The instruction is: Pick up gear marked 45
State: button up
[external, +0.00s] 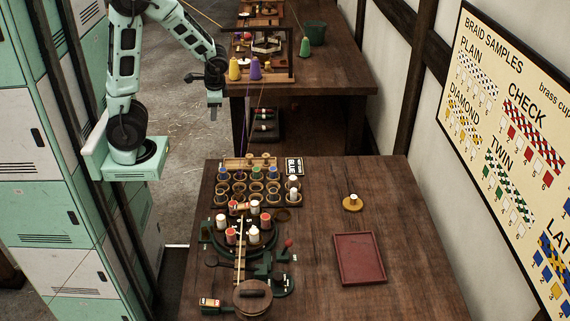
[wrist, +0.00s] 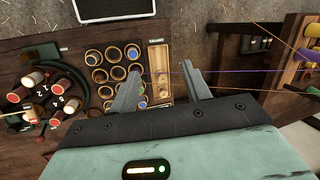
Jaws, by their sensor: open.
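I cannot pick out a gear marked 45 in either view; any such number is too small to read. A dark green mechanism (external: 265,266) with a red-knobbed lever stands near the front of the near table, and its parts are too small to tell apart. My gripper (external: 213,106) hangs beyond the near table's far left corner, below the edge of the far table. In the wrist view my gripper (wrist: 163,84) is open, its two grey fingers spread, with nothing between them. A narrow wooden tray (wrist: 150,50) lies in sight beyond the left finger.
The near table (external: 330,210) carries a rack of round cups (external: 224,188), a ring of red and white bobbins (external: 254,207), a round wooden piece (external: 253,297) and a red tray (external: 360,260). Threads run to the far table (external: 335,75). The near table's right side is mostly clear.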

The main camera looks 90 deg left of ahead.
jog(key=w+d+f+m+t+y+b, duration=0.1)
jog(key=w+d+f+m+y, duration=0.15)
jog(key=w+m, duration=0.35)
jog(key=w+d+f+m+t+y+b, duration=0.1)
jog(key=w+f+m+y+b, duration=0.2)
jog(key=w, duration=0.4)
jog(key=w+d+f+m+t+y, duration=0.1)
jog(key=w+d+f+m, duration=0.1)
jog(key=w+f+m, duration=0.4)
jog(key=w+d+f+m+t+b, duration=0.1)
jog(key=w+d+f+m+t, duration=0.2)
jog(key=d, duration=0.4)
jog(key=w+d+f+m+t+b, duration=0.1)
jog(key=w+d+f+m+t, duration=0.2)
jog(key=w+d+m, duration=0.3)
jog(key=w+d+f+m+t+b, duration=0.1)
jog(key=w+d+f+m+t, duration=0.2)
jog(key=d, duration=0.7)
jog(key=shift+w+f+m, duration=0.1)
jog(key=shift+w+m, duration=1.1)
jog(key=shift+w, duration=0.9)
jog(key=p, duration=0.2)
send_near(352, 200)
jog(key=x, duration=0.3)
jog(key=shift+a+f, duration=0.1)
jog(key=shift+a, duration=0.4)
jog(key=shift+p+x, duration=0.6)
jog(key=shift+x, duration=2.3)
jog(key=shift+w+d, duration=0.15)
jog(key=shift+w, duration=0.05)
